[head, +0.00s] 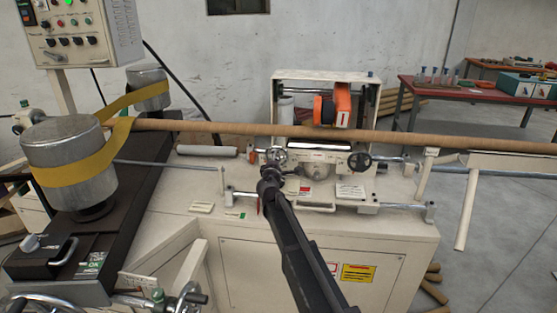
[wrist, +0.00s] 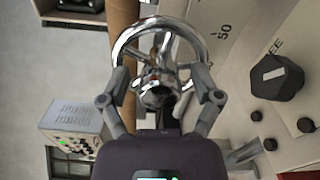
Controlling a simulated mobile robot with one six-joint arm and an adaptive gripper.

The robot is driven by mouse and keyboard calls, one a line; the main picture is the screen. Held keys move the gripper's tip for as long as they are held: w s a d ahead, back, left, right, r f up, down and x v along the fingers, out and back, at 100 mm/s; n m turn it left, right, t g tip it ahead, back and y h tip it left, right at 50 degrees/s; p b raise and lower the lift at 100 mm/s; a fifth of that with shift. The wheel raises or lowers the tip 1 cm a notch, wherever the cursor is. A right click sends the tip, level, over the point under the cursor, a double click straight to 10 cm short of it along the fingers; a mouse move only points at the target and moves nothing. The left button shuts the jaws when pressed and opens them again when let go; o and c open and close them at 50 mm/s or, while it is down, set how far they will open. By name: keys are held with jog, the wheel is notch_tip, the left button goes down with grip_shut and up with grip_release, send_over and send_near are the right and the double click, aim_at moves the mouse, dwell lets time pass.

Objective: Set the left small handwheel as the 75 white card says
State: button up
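The left small handwheel (head: 274,158) is a chrome wheel on the front of the cream machine. In the wrist view its bright rim, spokes and hub (wrist: 160,92) fill the upper middle. My gripper (head: 270,178) is at this wheel, coming from below in the head view. In the wrist view its two fingers (wrist: 160,78) stand apart on either side of the hub, with gaps to it; whether they touch the rim or spokes is unclear. A white card (head: 350,191) with unreadable print lies on the machine top, right of the gripper; I cannot tell if it is the 75 card.
A second, darker handwheel (head: 360,161) sits to the right. A long brown tube (head: 220,129) crosses behind the wheels. In the wrist view a pale panel (wrist: 222,50) marked "50" and a black knob (wrist: 275,77) are to the right. A red table (head: 450,90) stands at the back right.

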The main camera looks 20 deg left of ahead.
jog(key=v, duration=1.1)
jog(key=shift+s, duration=0.4)
jog(key=d+f+m+g+h+p, duration=0.25)
jog(key=d+m, duration=0.25)
jog(key=d, duration=0.7)
jog(key=d+f+m+g+h+p, duration=0.15)
jog(key=d+m+h, duration=0.3)
jog(key=d, duration=0.65)
jog(key=d+f+m+g+h+p, duration=0.1)
jog(key=d+f+m+g+h, duration=0.3)
jog(key=d, duration=0.8)
jog(key=s+d+m+g+y+p, duration=0.2)
jog(key=s+d+m+g+y, duration=0.1)
jog(key=s+d, duration=0.4)
jog(key=s+d+f+m+g+y+p, duration=0.1)
jog(key=s+d+m+g, duration=0.5)
jog(key=s, duration=0.7)
jog(key=d+y+p, duration=0.1)
jog(key=d+y, duration=0.1)
jog(key=shift+f+y, duration=0.3)
jog(key=shift+f, duration=0.05)
jog(key=shift+w+m, duration=0.1)
jog(key=shift+m, duration=0.15)
